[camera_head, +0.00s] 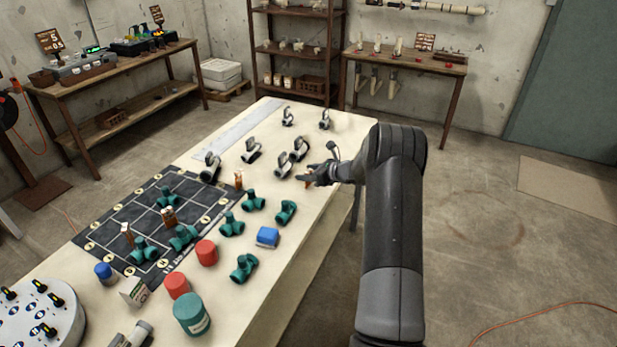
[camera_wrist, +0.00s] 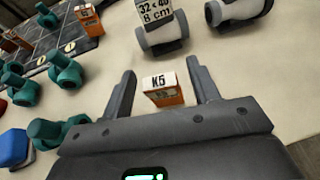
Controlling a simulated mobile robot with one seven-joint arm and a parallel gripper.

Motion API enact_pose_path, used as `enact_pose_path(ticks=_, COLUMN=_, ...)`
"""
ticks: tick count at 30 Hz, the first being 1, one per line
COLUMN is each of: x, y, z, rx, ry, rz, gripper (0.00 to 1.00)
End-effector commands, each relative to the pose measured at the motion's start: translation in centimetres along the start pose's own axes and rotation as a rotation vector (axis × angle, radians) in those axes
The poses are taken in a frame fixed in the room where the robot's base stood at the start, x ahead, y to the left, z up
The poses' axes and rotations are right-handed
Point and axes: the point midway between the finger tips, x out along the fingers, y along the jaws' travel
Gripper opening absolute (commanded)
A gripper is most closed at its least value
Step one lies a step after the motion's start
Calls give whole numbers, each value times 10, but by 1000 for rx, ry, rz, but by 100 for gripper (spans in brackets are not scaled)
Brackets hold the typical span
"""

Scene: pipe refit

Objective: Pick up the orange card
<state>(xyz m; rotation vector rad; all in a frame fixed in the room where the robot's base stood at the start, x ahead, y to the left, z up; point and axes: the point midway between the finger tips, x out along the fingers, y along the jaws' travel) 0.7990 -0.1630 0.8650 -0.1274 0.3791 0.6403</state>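An orange card (camera_wrist: 165,98) with a white top marked "K5" stands between the fingers of my gripper (camera_wrist: 163,88) in the wrist view. Gaps show on both sides of it, so the fingers are apart and not closed on it. In the head view my gripper (camera_head: 318,175) is low over the right side of the table, and a bit of the orange card (camera_head: 309,184) shows beside it. Other orange pieces stand on the table (camera_head: 239,182) and on the dark grid mat (camera_head: 169,217); one on the mat also shows in the wrist view (camera_wrist: 90,22).
Grey-and-white pipe pieces with labels (camera_wrist: 160,32) lie just beyond the card. Teal fittings (camera_wrist: 65,73), a blue block (camera_head: 267,237), red caps (camera_head: 207,252) and a teal jar (camera_head: 192,315) lie nearer the front. The table's right edge is close to my gripper.

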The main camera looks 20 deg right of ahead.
Motion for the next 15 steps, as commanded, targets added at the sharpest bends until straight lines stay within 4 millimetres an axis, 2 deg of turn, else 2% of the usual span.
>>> enact_pose_path(ticks=2, x=0, y=0, z=0, rx=0, ry=0, rz=0, gripper=48)
enact_pose_path(ticks=15, x=0, y=0, z=0, rx=0, ry=0, rz=0, gripper=12)
